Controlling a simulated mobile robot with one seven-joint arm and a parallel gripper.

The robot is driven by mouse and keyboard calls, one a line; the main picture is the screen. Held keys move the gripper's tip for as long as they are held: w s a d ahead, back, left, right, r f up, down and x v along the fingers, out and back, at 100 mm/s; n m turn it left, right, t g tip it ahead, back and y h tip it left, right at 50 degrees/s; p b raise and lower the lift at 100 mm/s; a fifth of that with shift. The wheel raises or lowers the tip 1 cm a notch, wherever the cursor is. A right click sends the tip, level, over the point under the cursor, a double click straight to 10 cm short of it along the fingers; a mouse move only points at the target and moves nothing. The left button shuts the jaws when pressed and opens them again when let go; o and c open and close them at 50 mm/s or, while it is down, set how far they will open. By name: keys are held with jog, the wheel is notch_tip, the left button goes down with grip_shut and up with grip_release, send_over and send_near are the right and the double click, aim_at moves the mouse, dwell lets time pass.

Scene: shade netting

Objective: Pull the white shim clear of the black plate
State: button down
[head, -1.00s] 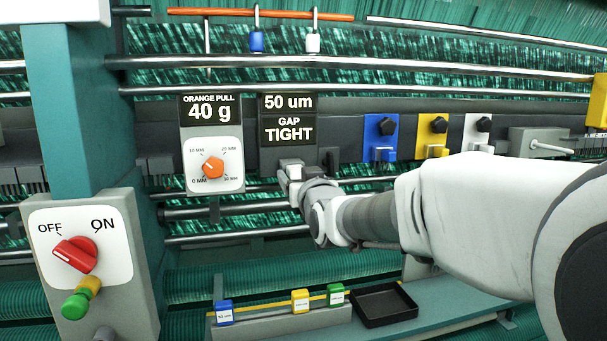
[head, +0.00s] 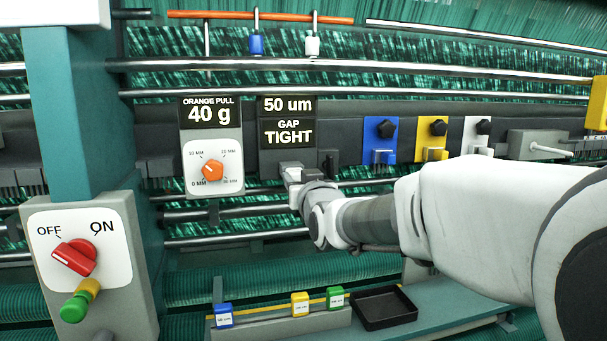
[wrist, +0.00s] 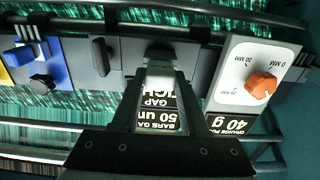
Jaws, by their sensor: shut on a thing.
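The black plate (head: 287,135) hangs on the grey rail, with lettering that reads "50 um" and "GAP TIGHT". It also shows upside down in the wrist view (wrist: 158,121). My gripper (head: 288,168) is at its lower edge in the head view. In the wrist view my gripper (wrist: 160,66) has its fingers close together in front of the plate. A pale strip between them looks like the white shim (wrist: 160,82). My gripper is shut on it. The shim's far end is hidden, so I cannot tell whether it is inside or clear of the plate.
Left of the plate is a panel marked "ORANGE PULL 40 g" with an orange dial (head: 213,170). Blue (head: 381,135), yellow (head: 432,133) and white (head: 477,131) brackets stand to the right. A red OFF/ON switch (head: 75,257) is at left. Below is an empty black tray (head: 384,307).

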jog(key=shift+b+v, duration=0.75)
jog(key=shift+v, duration=0.05)
jog(key=shift+b+v, duration=1.1)
jog(key=shift+v, duration=0.55)
jog(key=shift+b+v, duration=0.7)
jog(key=shift+v, duration=0.6)
jog(key=b+v, duration=0.2)
jog(key=v, duration=0.2)
